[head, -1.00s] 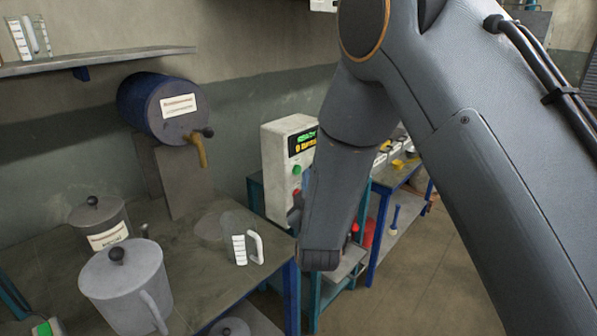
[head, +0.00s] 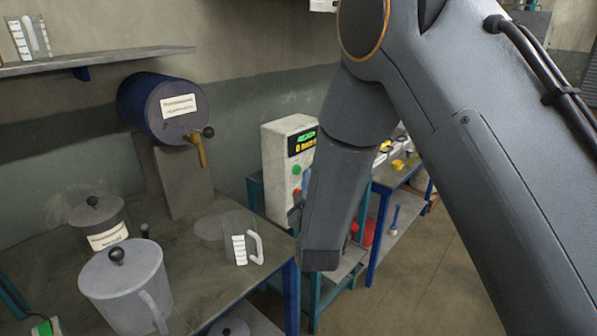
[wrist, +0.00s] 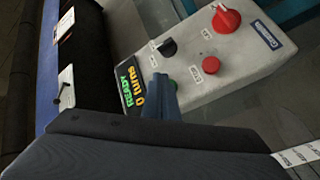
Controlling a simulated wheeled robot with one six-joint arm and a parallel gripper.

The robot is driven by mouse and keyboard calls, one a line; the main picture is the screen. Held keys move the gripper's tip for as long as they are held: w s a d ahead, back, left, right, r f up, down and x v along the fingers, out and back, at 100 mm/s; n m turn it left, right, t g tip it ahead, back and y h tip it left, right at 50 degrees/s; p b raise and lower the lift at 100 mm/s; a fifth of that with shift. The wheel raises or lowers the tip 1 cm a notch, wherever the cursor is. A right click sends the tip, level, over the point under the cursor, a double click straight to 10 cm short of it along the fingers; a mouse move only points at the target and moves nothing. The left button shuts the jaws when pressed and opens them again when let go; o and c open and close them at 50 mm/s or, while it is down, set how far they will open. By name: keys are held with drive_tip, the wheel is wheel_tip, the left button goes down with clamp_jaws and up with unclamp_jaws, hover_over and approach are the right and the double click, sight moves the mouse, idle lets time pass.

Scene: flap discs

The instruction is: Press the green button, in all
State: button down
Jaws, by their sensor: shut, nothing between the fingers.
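The green button (wrist: 172,85) is partly hidden behind my gripper in the wrist view. It also shows uncovered in the head view (head: 297,169), on the front of a pale control box (head: 275,165). My gripper (wrist: 160,80) is shut and empty, with its tip right beside the green button and over the panel face. I cannot tell whether it touches the button. The display (wrist: 132,88) reads READY and 0 turns in the wrist view. In the head view my arm hides most of my gripper.
The panel also has a red button (wrist: 211,65), a black knob (wrist: 167,47) and a large red knob (wrist: 226,19). A bench at left holds a measuring jug (head: 240,240), a lidded grey pot (head: 125,285) and a blue drum (head: 165,105) with a tap.

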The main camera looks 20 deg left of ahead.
drive_tip(key=shift+a, duration=0.15)
idle(0.4)
drive_tip(key=shift+w+a, duration=0.15)
drive_tip(key=shift+a, duration=0.1)
